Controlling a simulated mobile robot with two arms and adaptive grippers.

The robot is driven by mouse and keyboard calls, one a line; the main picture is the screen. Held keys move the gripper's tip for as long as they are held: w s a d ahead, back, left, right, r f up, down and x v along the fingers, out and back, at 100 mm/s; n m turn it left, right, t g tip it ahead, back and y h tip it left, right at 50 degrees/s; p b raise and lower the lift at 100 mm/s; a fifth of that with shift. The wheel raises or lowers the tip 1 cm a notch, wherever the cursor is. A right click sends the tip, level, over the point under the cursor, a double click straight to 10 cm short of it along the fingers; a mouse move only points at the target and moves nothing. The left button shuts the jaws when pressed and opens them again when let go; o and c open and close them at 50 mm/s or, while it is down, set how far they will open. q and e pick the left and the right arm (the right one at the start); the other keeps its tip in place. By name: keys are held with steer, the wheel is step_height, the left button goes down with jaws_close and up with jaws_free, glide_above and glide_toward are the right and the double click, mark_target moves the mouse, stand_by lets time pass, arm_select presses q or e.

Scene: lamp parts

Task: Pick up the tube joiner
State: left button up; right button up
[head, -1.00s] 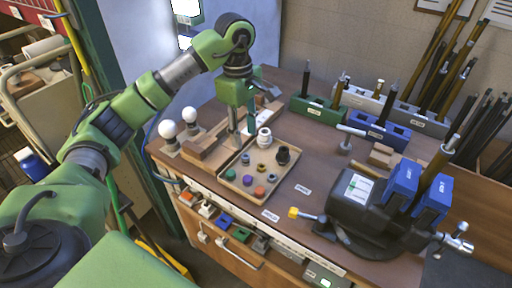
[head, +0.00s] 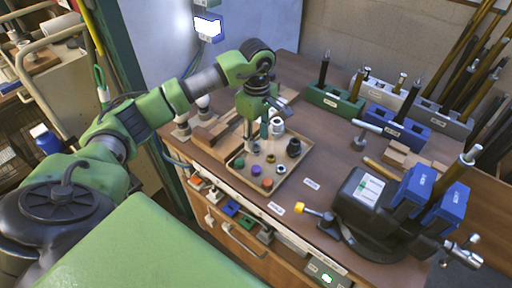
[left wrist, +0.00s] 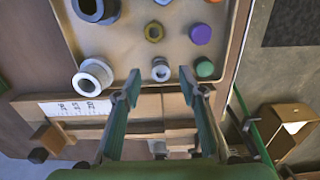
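A shallow tan tray (head: 240,178) of small parts stands on the bench. A small silver ring-shaped part (head: 256,149), which looks like the tube joiner, lies near its back left side; I cannot be certain of its identity. It also shows in the left wrist view (left wrist: 160,68), just beyond the gap between the fingertips. My left gripper (head: 256,135) points down over that side of the tray. In the left wrist view its two fingers (left wrist: 160,84) are apart with nothing between them. My right gripper is not in view.
Wooden blocks (head: 207,134) lie left of the tray. A black vise (head: 365,205) stands to the right.

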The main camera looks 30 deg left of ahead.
mark_target(256, 145)
arm_select(q)
steer(key=shift+a+f, duration=0.1)
steer(key=shift+f, duration=1.75)
jaws_close()
steer(key=shift+r, duration=0.2)
